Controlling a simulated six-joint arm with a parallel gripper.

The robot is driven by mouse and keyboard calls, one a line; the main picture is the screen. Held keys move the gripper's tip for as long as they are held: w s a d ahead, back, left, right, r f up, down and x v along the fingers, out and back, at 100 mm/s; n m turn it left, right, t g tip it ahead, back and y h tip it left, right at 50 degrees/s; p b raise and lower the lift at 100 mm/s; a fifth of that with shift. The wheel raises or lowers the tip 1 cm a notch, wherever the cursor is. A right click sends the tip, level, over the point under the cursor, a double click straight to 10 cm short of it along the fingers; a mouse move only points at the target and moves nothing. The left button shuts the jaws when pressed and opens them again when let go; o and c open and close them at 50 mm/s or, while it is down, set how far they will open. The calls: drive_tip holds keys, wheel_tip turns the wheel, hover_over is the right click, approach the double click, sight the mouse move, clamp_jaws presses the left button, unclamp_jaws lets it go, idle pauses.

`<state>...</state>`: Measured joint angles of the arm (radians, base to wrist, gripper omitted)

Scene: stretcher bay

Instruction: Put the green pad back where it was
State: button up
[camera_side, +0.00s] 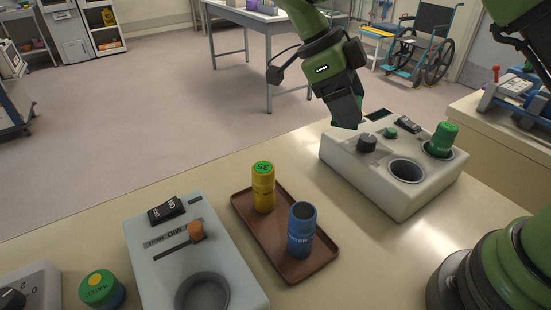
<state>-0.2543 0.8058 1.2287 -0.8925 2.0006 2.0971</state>
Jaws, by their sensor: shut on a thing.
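My gripper (346,112) points down above the back left of the white box (400,197) on the right of the table. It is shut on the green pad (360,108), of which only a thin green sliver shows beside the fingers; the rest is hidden. A dark square patch (379,115) with a light rim lies on the box's top, just right of my gripper. A gap between gripper and box seems to show, but its height is hard to tell.
The white box carries a black knob (367,142), a small green knob (390,132), a black switch (408,125), an empty round well (406,171) and a green cylinder (441,140) in another well. A brown tray (258,232) holds a yellow can (263,187) and blue cup (301,230). A grey slider box (180,265) stands left.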

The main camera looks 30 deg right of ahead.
drive_tip(key=w+n+t+h, duration=0.2)
drive_tip(key=w+n+t, duration=0.55)
drive_tip(key=n, duration=0.55)
drive_tip(key=r+n+t+y, duration=0.2)
drive_tip(key=n+t+y, duration=0.3)
drive_tip(key=n, duration=1)
hover_over(271, 154)
drive_tip(key=s, duration=0.2)
drive_tip(key=y, duration=0.1)
drive_tip(key=shift+g, duration=0.35)
wheel_tip(271, 154, down, 21)
drive_tip(key=shift+s+f, duration=0.1)
drive_tip(key=shift+f, duration=0.1)
drive_tip(key=shift+f, duration=0.15)
drive_tip(key=o, duration=0.9)
drive_tip(key=shift+c, duration=0.2)
drive_tip(key=shift+s+r, duration=0.15)
drive_tip(key=shift+r, duration=0.35)
drive_tip(key=v, duration=1.1)
drive_tip(key=shift+r, duration=0.2)
